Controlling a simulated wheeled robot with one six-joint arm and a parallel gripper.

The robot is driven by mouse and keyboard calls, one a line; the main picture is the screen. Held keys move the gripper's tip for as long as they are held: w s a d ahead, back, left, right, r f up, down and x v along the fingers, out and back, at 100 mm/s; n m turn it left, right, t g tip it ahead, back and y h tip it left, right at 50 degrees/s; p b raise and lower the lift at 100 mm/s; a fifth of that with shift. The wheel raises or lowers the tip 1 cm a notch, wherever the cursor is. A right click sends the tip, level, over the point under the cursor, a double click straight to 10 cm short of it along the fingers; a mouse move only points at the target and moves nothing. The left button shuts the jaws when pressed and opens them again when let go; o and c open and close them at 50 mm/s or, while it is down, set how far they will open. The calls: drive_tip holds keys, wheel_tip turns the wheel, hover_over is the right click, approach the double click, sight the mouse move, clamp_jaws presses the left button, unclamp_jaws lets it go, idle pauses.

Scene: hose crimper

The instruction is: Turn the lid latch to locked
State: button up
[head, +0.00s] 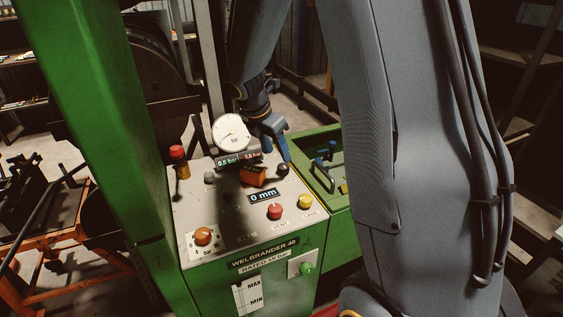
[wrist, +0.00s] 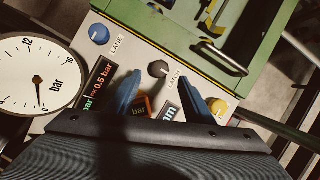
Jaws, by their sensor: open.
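The lid latch is a dark round knob (head: 282,169) near the right back edge of the crimper's panel. In the wrist view the dark knob (wrist: 159,69) has a label beside it that seems to read "LATCH". My gripper (head: 279,147) is above the back of the panel with its blue fingers pointing down. In the wrist view my gripper (wrist: 162,88) is open and empty. Its two fingers lie either side of the knob's position, with the knob slightly ahead of the gap. The knob's exact turn angle is hard to read.
A pressure gauge (head: 231,132) stands close to my gripper on the left. Red (head: 275,212) and yellow (head: 305,202) buttons lie in front, and a blue knob (wrist: 99,34) is at the back left. The green lid area with a metal handle (wrist: 222,58) adjoins the panel.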

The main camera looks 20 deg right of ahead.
sight(283, 165)
drive_tip(key=p+x, duration=0.1)
drive_tip(key=x, duration=0.5)
drive_tip(key=shift+d+f, duration=0.1)
drive_tip(key=shift+f, duration=0.2)
drive_tip(key=c, duration=1)
